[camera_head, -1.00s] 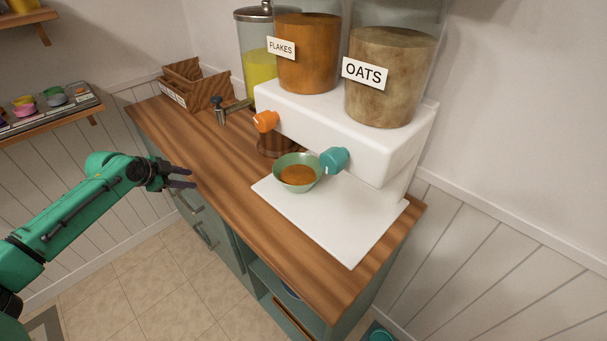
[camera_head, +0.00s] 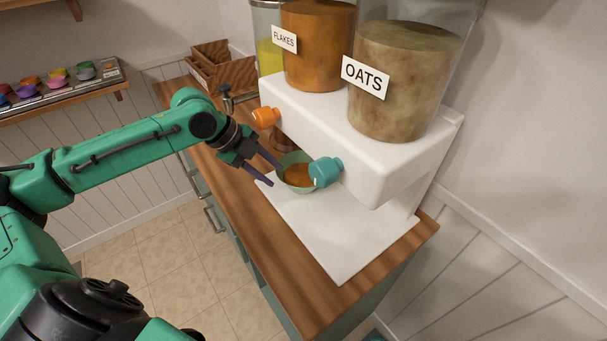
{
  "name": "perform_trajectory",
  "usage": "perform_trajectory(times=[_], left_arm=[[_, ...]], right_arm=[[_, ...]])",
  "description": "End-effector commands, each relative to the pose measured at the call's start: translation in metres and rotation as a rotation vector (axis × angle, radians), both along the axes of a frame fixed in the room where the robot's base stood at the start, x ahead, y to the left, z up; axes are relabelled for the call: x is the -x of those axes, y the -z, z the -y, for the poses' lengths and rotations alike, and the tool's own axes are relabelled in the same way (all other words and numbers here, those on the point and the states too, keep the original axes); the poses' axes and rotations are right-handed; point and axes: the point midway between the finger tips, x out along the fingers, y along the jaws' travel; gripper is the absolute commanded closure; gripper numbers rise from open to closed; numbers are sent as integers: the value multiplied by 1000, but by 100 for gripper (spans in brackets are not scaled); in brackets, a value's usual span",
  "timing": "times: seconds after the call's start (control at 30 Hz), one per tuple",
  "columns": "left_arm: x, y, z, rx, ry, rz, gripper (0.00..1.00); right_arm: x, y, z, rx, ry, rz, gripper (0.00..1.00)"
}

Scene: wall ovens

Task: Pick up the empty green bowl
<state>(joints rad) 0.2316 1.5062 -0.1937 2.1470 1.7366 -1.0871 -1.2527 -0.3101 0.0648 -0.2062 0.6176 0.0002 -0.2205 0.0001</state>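The teal knob hides part of the bowl's right rim. My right gripper is not in view.
The white dispenser (camera_head: 405,165) carries jars labelled FLAKES (camera_head: 318,60) and OATS (camera_head: 400,95). A wooden box (camera_head: 222,70) stands at the back. The wooden counter (camera_head: 265,240) is clear at the front left.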

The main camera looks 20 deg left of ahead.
Motion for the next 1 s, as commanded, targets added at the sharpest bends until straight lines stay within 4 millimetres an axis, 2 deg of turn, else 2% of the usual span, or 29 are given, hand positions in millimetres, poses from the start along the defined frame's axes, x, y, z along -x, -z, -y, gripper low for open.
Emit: perform_trajectory(times=[0.2,0.37,0.5,0.7,0.77,0.8,1.0], left_arm=[[-9,20,12,4,-1,0,60],[-20,41,26,6,0,-3,60],[-27,60,33,0,-1,0,60],[-27,62,33,-2,-1,-1,60],[-27,62,33,-2,-1,-1,83],[-27,62,33,-2,-1,-1,98],[-27,63,32,-2,-1,-2,100]], right_arm=[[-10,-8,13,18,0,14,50],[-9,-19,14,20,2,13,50],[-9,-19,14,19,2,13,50],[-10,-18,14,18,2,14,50],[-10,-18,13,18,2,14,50],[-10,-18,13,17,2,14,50],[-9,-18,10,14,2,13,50]])
